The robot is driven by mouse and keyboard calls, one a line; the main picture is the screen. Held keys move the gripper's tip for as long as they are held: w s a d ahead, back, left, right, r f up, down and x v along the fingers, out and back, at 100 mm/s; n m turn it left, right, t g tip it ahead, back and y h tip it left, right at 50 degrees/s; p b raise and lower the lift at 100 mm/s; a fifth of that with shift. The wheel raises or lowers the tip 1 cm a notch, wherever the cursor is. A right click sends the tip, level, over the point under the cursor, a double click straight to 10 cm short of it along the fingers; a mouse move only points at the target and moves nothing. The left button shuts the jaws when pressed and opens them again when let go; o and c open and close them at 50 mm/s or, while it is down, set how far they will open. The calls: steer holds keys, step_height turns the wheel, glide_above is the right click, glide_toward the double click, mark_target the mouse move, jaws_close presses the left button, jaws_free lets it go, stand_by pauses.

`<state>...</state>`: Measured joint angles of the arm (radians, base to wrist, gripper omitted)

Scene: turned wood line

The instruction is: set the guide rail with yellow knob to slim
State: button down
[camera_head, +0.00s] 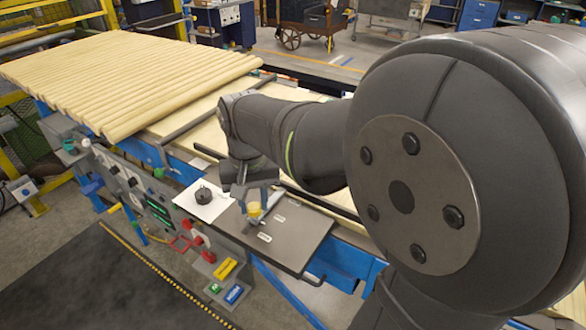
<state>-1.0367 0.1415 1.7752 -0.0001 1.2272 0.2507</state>
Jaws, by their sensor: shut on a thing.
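The yellow knob (253,211) is on a dark plate (300,240) at the front edge of the line. My gripper (251,205) comes down from above and is shut on the yellow knob, partly hiding it. Small white labels (264,237) lie on the plate to the right of and below the knob; their words are too small to read. A dark rail (325,203) runs along the plate's back side, partly hidden behind my arm. I cannot tell how the knob connects to it.
A black knob (203,195) stands on a white panel just left of the plate. A control panel (165,215) with switches and red knobs is on the front face. Turned wooden poles (130,75) lie side by side at the back left. My arm hides much of the right side.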

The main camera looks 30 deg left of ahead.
steer(key=w, duration=1)
steer(key=shift+r, duration=0.1)
steer(key=c, duration=1.1)
jaws_free()
steer(key=shift+w, duration=0.1)
steer(key=shift+o, duration=0.2)
step_height(320, 180, up, 17)
steer(key=shift+r, duration=0.2)
glide_above(279, 192)
steer(key=f, duration=1.7)
steer(key=shift+w+f, duration=0.25)
steer(key=shift+f, duration=0.05)
steer(key=shift+s, duration=0.2)
